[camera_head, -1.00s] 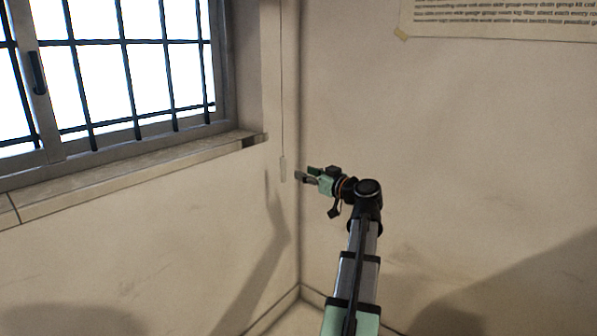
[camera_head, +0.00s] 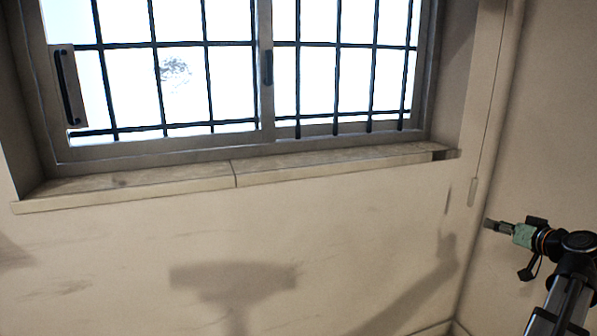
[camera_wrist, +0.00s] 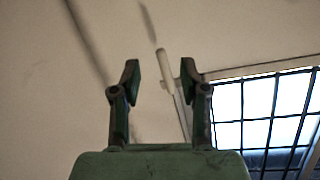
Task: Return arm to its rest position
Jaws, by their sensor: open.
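My gripper (camera_head: 489,224) is at the right of the head view, raised in front of the room corner, with its fingers pointing left. The wrist view shows my gripper (camera_wrist: 160,88) with its two dark fingers spread apart and nothing between them. A pale pull handle (camera_head: 472,191) hangs on a thin cord left of my gripper. In the wrist view the pale handle (camera_wrist: 164,65) shows behind the gap between the fingers; I cannot tell how far away it is.
A barred window (camera_head: 265,75) fills the upper part of the head view, with a stone sill (camera_head: 240,175) below it. The wall under the sill is bare and carries shadows. The wall corner is close to my arm at the right.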

